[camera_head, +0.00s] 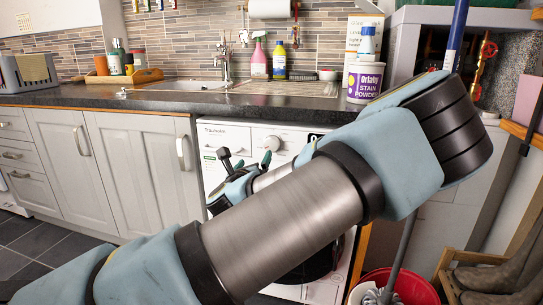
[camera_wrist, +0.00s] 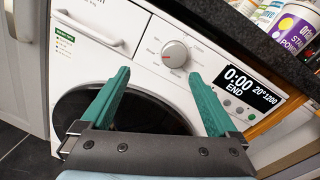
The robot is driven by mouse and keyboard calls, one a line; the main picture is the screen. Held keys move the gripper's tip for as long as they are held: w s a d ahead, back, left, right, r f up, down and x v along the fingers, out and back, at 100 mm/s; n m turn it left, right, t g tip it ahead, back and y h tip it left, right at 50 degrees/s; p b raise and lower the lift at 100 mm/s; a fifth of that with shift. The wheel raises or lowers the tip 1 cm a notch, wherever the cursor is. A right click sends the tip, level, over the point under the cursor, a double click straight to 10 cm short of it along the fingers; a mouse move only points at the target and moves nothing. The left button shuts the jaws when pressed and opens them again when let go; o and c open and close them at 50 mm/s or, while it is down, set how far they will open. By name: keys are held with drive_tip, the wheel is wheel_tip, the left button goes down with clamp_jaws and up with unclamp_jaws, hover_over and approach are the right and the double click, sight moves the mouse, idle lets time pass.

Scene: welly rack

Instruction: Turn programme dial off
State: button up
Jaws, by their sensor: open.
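The programme dial (camera_wrist: 175,54) is a round silver-grey knob on the white washing machine's control panel, seen in the wrist view. It also shows in the head view (camera_head: 272,143), just above my gripper. The washing machine (camera_head: 222,133) stands under the dark worktop. Its display (camera_wrist: 247,88) reads 0:00 END, 20° and 1200. My gripper (camera_wrist: 157,92) is open and empty, with its two green fingers spread below the dial and apart from it. In the head view my gripper (camera_head: 243,166) is in front of the machine, partly hidden by my arm.
The dark worktop (camera_head: 180,101) overhangs the machine. A stain powder tub (camera_head: 365,82) stands on it to the right. The detergent drawer (camera_wrist: 90,24) is left of the dial, and the dark door (camera_wrist: 140,112) is below. A red bucket (camera_head: 411,287) is on the floor at right.

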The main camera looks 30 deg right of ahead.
sight(271, 144)
drive_tip(key=shift+m+h, duration=0.5)
drive_tip(key=shift+m, duration=0.2)
drive_tip(key=x, duration=0.3)
drive_tip(key=s+d+x, duration=0.1)
drive_tip(key=x, duration=0.7)
drive_tip(key=shift+s+d+r, duration=0.15)
drive_tip(key=shift+s+d, duration=0.05)
drive_tip(key=shift+d, duration=0.15)
drive_tip(key=c, duration=1.4)
